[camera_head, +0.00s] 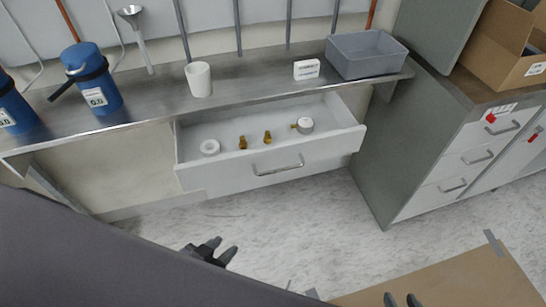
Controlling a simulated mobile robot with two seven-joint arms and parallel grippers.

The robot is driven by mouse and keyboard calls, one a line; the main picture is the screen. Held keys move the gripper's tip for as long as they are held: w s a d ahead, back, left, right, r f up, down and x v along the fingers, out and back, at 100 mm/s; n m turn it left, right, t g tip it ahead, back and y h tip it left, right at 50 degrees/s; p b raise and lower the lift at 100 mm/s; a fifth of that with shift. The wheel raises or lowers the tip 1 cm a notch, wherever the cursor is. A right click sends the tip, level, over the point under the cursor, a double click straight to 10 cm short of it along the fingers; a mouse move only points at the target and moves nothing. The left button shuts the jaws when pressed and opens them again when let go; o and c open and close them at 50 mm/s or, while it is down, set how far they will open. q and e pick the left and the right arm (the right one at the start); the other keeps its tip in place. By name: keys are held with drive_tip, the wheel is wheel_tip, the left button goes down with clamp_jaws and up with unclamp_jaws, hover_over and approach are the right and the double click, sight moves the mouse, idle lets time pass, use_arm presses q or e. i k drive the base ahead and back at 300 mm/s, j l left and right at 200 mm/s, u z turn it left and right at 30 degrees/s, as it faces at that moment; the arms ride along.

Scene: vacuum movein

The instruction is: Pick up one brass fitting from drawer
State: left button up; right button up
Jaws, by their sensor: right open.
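The drawer (275,173) under the steel counter is pulled open. Two small brass fittings stand in it, one at its middle left (243,142) and one just right of that (267,137). A white-topped round part with a brass-coloured end (303,125) lies further right, and a white ring (210,147) lies at the left. My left gripper (222,249) is in front of and below the drawer, apart from it, with its fingers spread and empty. My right gripper (401,300) is at the bottom edge, open, only its fingertips showing.
On the counter (245,90) stand blue canisters (92,80), a white cup (199,79), a small white box (306,69) and a grey bin (366,54). A grey cabinet (390,150) stands right of the drawer. Cardboard (450,278) lies on the floor. The floor before the drawer is clear.

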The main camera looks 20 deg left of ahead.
sight(243, 144)
drive_tip(key=i+l+u, duration=0.15)
drive_tip(key=l+u, duration=0.15)
drive_tip(key=i+l+u, duration=0.25)
drive_tip(key=l+u, duration=0.6)
drive_tip(key=l, duration=0.2)
